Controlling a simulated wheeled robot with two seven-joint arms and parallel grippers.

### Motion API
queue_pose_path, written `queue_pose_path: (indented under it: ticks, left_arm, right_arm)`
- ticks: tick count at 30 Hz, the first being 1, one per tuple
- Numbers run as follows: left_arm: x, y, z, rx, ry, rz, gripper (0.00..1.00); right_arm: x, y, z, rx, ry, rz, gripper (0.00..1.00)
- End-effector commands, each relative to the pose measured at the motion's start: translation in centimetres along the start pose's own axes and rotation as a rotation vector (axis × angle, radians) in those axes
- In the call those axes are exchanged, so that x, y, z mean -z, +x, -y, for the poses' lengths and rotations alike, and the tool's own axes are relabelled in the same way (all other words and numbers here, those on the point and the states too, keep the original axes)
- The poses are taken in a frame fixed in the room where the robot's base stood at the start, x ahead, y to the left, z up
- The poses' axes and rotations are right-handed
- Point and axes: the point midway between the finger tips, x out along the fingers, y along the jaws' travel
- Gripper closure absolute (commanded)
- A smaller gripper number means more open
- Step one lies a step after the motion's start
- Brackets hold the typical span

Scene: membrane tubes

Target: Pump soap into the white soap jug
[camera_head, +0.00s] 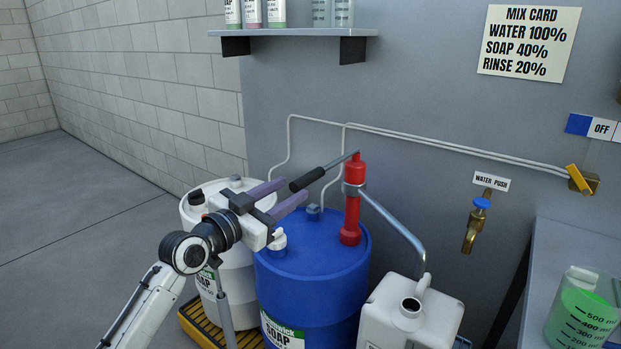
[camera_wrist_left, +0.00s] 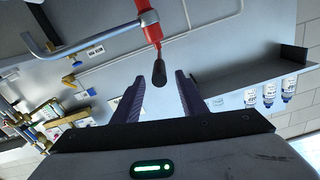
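The red soap pump (camera_head: 351,205) stands on top of the blue soap drum (camera_head: 310,275). Its lever ends in a black grip (camera_head: 307,178), which points left toward my left gripper (camera_head: 287,191). The left gripper's purple fingers are apart. In the left wrist view the black grip (camera_wrist_left: 159,75) shows between the tips of the open left gripper (camera_wrist_left: 160,80), with gaps on both sides. A grey spout (camera_head: 395,222) runs from the pump down to the right, its end by the white jug (camera_head: 385,310). The jug's round mouth (camera_head: 411,306) is uncovered. My right gripper is not in view.
A white drum (camera_head: 231,260) stands left, behind my left arm, on a yellow-edged platform (camera_head: 195,326). A brass tap (camera_head: 471,232) is on the wall. A bench at right holds a green-filled measuring container (camera_head: 580,315). A bottle shelf (camera_head: 295,32) is above.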

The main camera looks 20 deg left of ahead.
Motion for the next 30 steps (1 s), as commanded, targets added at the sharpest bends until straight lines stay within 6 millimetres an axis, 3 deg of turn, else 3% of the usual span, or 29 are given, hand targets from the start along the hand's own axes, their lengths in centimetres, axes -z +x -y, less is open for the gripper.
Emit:
queue_pose_path:
  ticks: [9,15,27,30]
  left_arm:
    - [0.1,5.9,-0.1,0.000,-0.003,-0.001,0.61]
    - [0.0,8.1,-0.1,-0.001,-0.002,0.000,0.61]
    - [0.0,8.7,-0.1,-0.001,-0.001,0.001,0.61]
    - [-0.1,8.7,-0.1,-0.001,-0.001,0.001,0.76]
  right_arm:
    - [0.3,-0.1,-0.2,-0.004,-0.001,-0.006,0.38]
    - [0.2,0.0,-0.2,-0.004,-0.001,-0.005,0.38]
    - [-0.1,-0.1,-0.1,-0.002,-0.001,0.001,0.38]
    - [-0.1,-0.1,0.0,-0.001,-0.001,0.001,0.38]
